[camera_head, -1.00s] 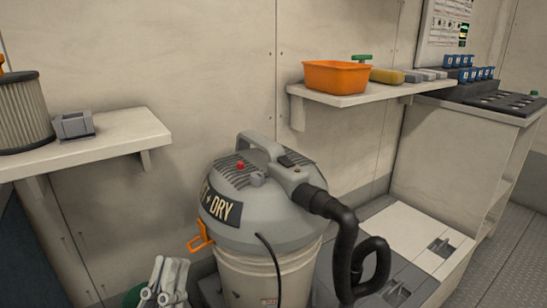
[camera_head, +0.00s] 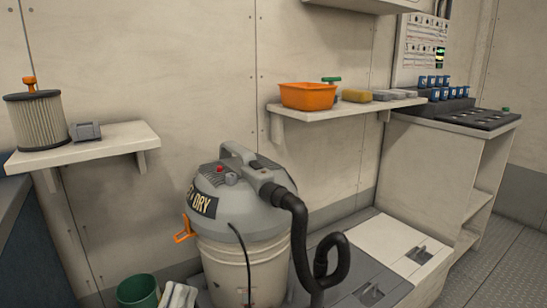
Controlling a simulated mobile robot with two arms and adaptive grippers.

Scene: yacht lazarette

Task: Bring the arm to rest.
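My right gripper is not in view.
A left wall shelf (camera_head: 110,146) holds a pleated filter (camera_head: 38,119) and a grey block (camera_head: 85,131). A right shelf (camera_head: 350,108) holds an orange bin (camera_head: 308,96) and a yellow sponge (camera_head: 357,95). The vacuum's black hose (camera_head: 300,235) loops over floor hatches (camera_head: 385,242).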

